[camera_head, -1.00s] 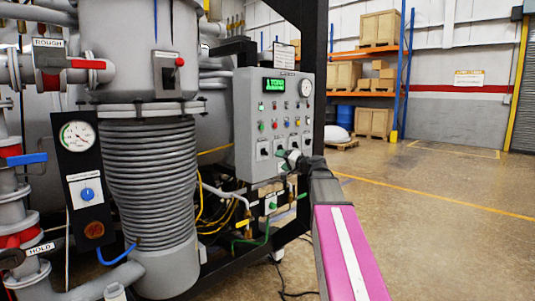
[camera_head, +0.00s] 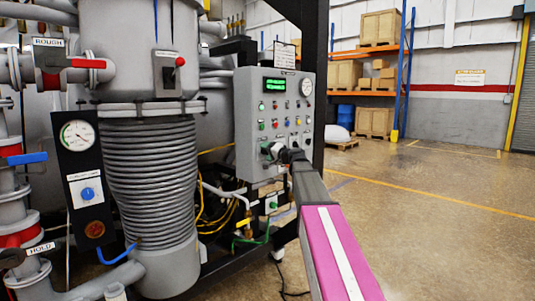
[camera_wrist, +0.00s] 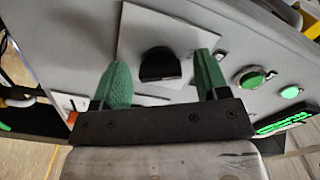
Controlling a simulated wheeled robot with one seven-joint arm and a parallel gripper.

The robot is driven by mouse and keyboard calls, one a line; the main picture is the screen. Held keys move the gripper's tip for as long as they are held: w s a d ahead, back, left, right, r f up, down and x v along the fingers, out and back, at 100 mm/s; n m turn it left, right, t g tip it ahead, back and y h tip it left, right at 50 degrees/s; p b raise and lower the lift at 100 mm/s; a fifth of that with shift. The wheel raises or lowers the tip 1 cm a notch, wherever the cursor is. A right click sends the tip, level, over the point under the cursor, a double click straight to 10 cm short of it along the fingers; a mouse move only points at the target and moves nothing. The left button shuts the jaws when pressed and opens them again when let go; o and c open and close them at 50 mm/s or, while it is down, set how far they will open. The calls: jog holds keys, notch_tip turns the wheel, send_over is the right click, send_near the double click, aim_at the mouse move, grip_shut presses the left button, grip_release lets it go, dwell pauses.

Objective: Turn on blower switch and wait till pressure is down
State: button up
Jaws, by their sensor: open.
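The grey control panel (camera_head: 247,110) stands right of the coiled chamber in the head view. It carries a green-lit display (camera_head: 275,84), a round gauge (camera_head: 306,87) and rows of small buttons. My gripper (camera_head: 268,150) is at its lower left, over the row of rotary switches, and hides part of that row. In the wrist view my gripper (camera_wrist: 162,75) is open, its green fingers on either side of a black switch knob (camera_wrist: 160,64) on a pale plate, apart from it. I cannot read the switch's label.
The coiled chamber (camera_head: 150,185) with pipes and valves stands left of the panel. A small gauge plate (camera_head: 78,150) hangs on its left. Yellow and green cables (camera_head: 240,230) run below the panel. The floor (camera_head: 440,240) at right is open, with shelves behind.

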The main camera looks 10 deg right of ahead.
jog(key=c, duration=0.9)
jog(key=shift+m, duration=0.3)
jog(key=m, duration=1.1)
jog(key=shift+m, duration=0.3)
jog(key=o, duration=0.9)
